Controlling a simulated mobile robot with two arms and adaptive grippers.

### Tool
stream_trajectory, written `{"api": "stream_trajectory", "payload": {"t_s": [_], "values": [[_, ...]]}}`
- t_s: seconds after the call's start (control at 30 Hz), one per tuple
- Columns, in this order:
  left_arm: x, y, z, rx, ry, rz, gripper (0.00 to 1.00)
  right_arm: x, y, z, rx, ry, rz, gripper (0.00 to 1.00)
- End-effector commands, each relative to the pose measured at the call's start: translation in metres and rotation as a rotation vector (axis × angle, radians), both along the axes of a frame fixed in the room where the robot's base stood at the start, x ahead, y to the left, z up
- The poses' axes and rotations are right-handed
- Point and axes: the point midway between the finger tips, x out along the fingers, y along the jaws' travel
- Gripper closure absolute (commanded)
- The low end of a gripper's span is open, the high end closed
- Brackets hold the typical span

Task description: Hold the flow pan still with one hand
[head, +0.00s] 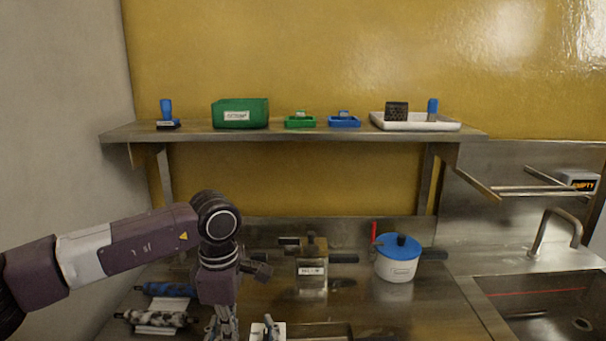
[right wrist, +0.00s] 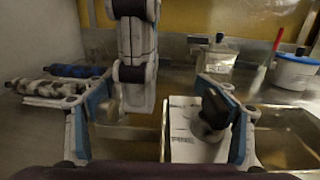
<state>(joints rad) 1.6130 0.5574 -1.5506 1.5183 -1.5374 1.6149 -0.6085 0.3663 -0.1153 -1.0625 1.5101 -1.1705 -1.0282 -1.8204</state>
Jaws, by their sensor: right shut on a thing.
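The flow pan, which I take to be the shallow metal pan (right wrist: 285,145), lies low on the steel bench in the right wrist view. A white block with a black knob (right wrist: 190,145) lies between my right fingers in the picture. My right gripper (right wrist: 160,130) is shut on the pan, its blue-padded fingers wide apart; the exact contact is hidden. In the head view it shows only in part at the bottom edge (head: 268,328). My left gripper (head: 224,325) points down just left of it; it also hangs in the right wrist view (right wrist: 138,65). Its fingertips are unclear.
A lidded metal container (head: 312,268) and a white pot with a blue lid (head: 398,262) stand behind. Two rolls (head: 155,318) lie at the left. A shelf (head: 290,134) with trays and tools runs above. A sink (head: 545,305) is at the right.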

Motion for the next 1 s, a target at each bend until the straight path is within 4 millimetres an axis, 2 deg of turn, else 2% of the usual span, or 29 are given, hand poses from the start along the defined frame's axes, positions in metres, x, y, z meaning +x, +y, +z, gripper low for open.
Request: {"api": "stream_trajectory", "payload": {"t_s": [0.03, 1.0], "values": [[0.000, 0.000, -0.001, 0.000, 0.000, 0.000, 1.00, -0.001, -0.001, -0.006, -0.001, 0.010, -0.002, 0.62], [0.023, -0.002, -0.001, 0.000, 0.001, 0.000, 1.00, -0.001, -0.001, -0.006, -0.001, 0.010, -0.002, 0.62]]}}
